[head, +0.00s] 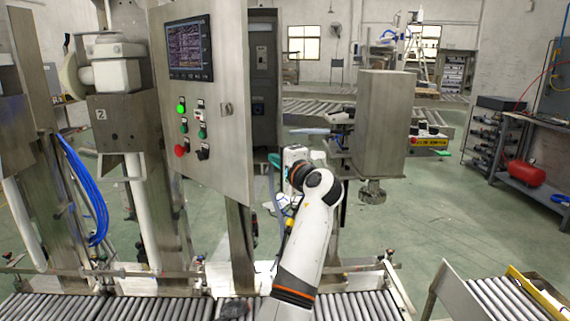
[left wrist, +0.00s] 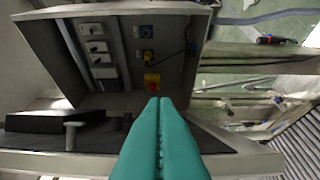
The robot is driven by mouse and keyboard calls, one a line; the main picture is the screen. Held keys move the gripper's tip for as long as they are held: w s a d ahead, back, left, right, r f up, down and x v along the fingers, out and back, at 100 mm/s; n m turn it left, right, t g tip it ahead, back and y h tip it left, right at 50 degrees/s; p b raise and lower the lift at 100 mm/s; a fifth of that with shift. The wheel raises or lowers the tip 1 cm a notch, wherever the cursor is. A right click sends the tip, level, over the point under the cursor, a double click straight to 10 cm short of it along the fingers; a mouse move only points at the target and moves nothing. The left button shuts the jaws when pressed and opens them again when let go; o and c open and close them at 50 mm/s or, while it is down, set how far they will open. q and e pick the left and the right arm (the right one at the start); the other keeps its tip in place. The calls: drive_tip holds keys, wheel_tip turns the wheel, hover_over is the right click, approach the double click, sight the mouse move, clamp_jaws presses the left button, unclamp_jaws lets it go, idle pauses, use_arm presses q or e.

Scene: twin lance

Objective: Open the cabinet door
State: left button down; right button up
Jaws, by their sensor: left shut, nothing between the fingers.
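The cabinet door (head: 222,110) is a grey metal panel with a screen and colored buttons. It stands open, swung toward the left, and a small latch shows near its right edge. The open cabinet interior (head: 264,75) shows behind it, with dark fittings. My left gripper (head: 272,159) is low in front of the cabinet, just right of the door's lower edge. In the left wrist view its teal fingers (left wrist: 160,101) are pressed together and empty, pointing at the cabinet interior (left wrist: 122,50) with switches and a red-yellow knob. My right gripper is not in view.
A roller conveyor (head: 345,306) runs along the front. A hanging grey metal box (head: 382,120) stands right of my arm. Weighing machinery (head: 118,120) and blue hoses (head: 85,195) are at the left. Open green floor lies at the right.

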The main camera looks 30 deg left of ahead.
use_arm(q)
drive_tip(key=shift+s+a+p, duration=0.6)
drive_tip(key=shift+s+a, duration=0.7)
drive_tip(key=shift+a, duration=0.15)
